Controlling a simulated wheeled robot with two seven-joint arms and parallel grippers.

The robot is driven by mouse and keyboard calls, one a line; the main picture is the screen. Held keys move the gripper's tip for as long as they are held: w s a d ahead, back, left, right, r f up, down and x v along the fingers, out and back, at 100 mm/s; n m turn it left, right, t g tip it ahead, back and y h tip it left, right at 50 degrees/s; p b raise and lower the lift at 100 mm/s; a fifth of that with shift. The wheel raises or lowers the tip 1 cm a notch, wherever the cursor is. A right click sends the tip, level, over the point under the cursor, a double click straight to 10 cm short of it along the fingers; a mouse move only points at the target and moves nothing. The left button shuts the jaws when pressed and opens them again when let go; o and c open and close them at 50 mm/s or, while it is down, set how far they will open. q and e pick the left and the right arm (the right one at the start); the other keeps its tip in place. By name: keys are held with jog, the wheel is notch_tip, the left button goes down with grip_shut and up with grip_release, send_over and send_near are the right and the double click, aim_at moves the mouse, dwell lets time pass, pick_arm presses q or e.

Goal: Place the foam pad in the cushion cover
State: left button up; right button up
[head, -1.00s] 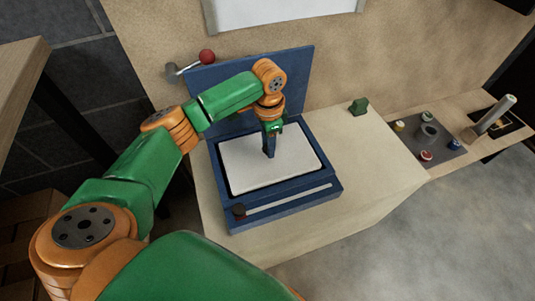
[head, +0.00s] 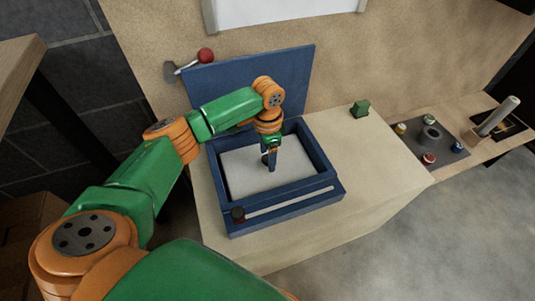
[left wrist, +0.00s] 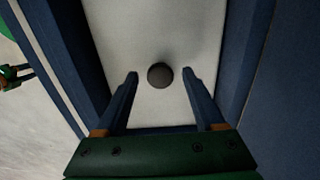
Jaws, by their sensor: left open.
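The foam pad (head: 250,177) is a pale, flat slab lying inside the blue box-like cushion cover (head: 309,143), below its rim. The pad also shows in the left wrist view (left wrist: 180,30), with a dark round knob (left wrist: 160,75) on it. My left gripper (head: 270,166) points down into the cover. Its open fingers stand on either side of the knob, apart from it. At the left edge of the left wrist view is a small green and orange part with dark ends, apparently my right gripper (left wrist: 18,74); its jaw state is unclear.
The cover's blue lid (head: 297,75) stands upright behind it. A red-balled lever (head: 205,55) is at the back left. A small green block (head: 360,108) stands on the counter at right. A grey tray (head: 450,147) holds several small items farther right. The counter between is clear.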

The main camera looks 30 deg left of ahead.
pick_arm(q)
notch_tip(320, 180, up, 7)
jog(key=p, duration=0.2)
jog(key=shift+r+p, duration=0.1)
jog(key=shift+p, duration=0.2)
notch_tip(320, 180, up, 5)
jog(key=shift+f+p, duration=0.1)
jog(key=shift+p, duration=0.4)
pick_arm(e)
jog(key=s+r, duration=0.2)
jog(key=s, duration=0.1)
jog(key=shift+d+r, duration=0.2)
jog(key=shift+r, duration=0.15)
pick_arm(q)
jog(key=shift+f, duration=0.1)
pick_arm(e)
jog(key=shift+s, duration=0.1)
